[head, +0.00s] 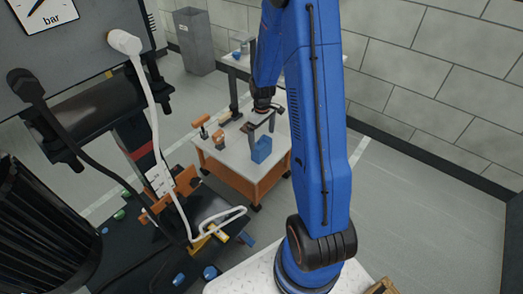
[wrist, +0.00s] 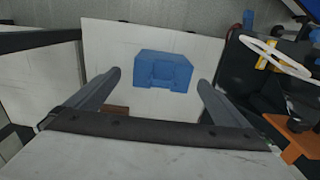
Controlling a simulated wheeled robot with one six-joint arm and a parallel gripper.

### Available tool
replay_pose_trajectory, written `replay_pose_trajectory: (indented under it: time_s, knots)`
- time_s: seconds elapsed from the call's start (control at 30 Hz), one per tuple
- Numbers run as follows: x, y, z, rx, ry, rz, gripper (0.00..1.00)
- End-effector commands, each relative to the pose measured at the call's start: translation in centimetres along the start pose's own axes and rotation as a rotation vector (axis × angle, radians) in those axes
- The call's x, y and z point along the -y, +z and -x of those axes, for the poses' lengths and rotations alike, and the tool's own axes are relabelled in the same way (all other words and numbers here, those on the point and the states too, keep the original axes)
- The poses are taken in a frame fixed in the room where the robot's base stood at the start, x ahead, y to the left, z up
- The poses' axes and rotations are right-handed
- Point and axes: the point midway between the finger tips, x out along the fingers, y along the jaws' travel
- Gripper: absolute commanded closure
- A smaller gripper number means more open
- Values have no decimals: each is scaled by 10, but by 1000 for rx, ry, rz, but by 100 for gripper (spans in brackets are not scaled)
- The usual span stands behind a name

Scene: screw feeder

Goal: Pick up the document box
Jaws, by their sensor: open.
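A blue document box (head: 262,150) stands on the white top of a low orange cart, near its right side. In the wrist view the blue box (wrist: 163,71) lies ahead of my gripper, roughly centred between the two fingers, with a notch in its near face. My gripper (wrist: 160,88) is open and empty, its grey fingers spread wider than the box. In the head view my gripper (head: 262,122) hangs above the cart close to the box. I see no contact between fingers and box.
The orange cart (head: 238,178) also carries orange-handled tools (head: 200,128). A dark machine with a white hose (head: 150,90) and gauge stands at the left. A grey bin (head: 194,42) and a table (head: 238,64) are behind. Floor on the right (head: 420,190) is clear.

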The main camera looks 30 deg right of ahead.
Motion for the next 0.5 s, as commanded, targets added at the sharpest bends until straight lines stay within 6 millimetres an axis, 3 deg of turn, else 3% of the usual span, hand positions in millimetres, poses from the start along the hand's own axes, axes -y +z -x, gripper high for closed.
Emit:
replay_pose_trajectory:
  time_s: [0.37, 0.5]
  knots:
    - [1, 0, -27, 1, -1, 0, 0]
    - [4, 0, -46, 2, -2, 0, 0]
